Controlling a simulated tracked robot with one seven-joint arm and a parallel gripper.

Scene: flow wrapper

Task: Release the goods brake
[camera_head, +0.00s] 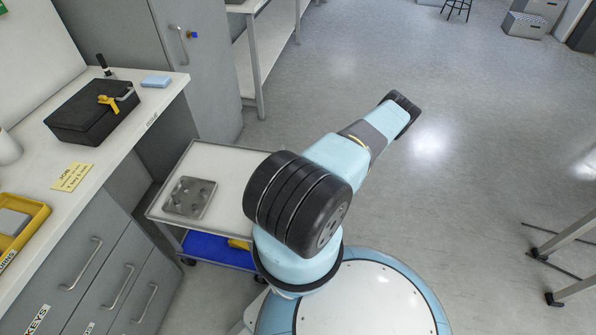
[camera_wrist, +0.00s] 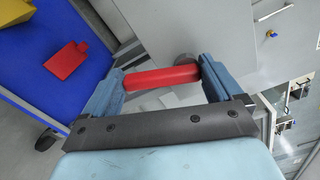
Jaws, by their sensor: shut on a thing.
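The head view shows my arm, but not my gripper or the red bar.
A cart (camera_head: 222,160) with a metal plate (camera_head: 190,197) on top stands left of my arm. Its blue lower shelf (camera_wrist: 45,85) holds a red tag-shaped piece (camera_wrist: 67,60) and a yellow object (camera_wrist: 14,11). A counter (camera_head: 100,130) with drawers runs along the left.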

